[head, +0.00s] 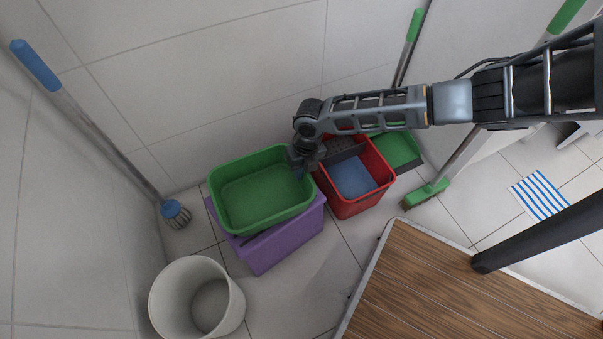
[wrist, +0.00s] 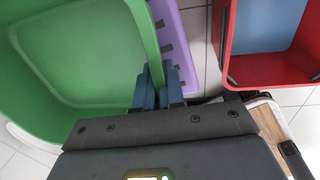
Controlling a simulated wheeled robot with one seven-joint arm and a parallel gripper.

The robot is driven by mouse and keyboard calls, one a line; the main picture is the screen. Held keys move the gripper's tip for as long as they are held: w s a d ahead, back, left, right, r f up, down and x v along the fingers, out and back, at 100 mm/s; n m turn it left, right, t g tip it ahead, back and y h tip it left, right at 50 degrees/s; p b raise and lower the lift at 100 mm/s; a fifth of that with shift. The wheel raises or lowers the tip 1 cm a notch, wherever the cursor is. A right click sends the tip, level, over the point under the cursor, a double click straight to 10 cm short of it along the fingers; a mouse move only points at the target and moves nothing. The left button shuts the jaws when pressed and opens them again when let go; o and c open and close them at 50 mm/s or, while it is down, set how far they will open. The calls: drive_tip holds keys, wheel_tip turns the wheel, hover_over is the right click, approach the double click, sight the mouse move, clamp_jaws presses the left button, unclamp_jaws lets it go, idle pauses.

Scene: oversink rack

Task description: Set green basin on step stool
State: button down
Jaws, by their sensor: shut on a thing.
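The green basin (head: 255,192) is upright and empty over the purple step stool (head: 285,237) in the head view. It hides most of the stool's top; I cannot tell whether it rests on it or hangs just above. My gripper (head: 302,165) is shut on the basin's right rim. In the wrist view, the fingers of my gripper (wrist: 157,88) pinch the rim of the green basin (wrist: 80,50), and a strip of the purple stool (wrist: 176,45) shows beside and below it.
A red bucket (head: 366,205) with a blue inside stands close right of the stool. A white bin (head: 237,305) stands in front left. A blue-handled mop (head: 100,140) leans at the left wall. A wooden-topped surface (head: 450,295) fills the lower right.

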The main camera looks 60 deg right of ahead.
drive_tip(key=shift+f, duration=0.25)
drive_tip(key=c, duration=1.2)
unclamp_jaws()
drive_tip(key=shift+c, duration=0.2)
drive_tip(key=shift+r, duration=0.1)
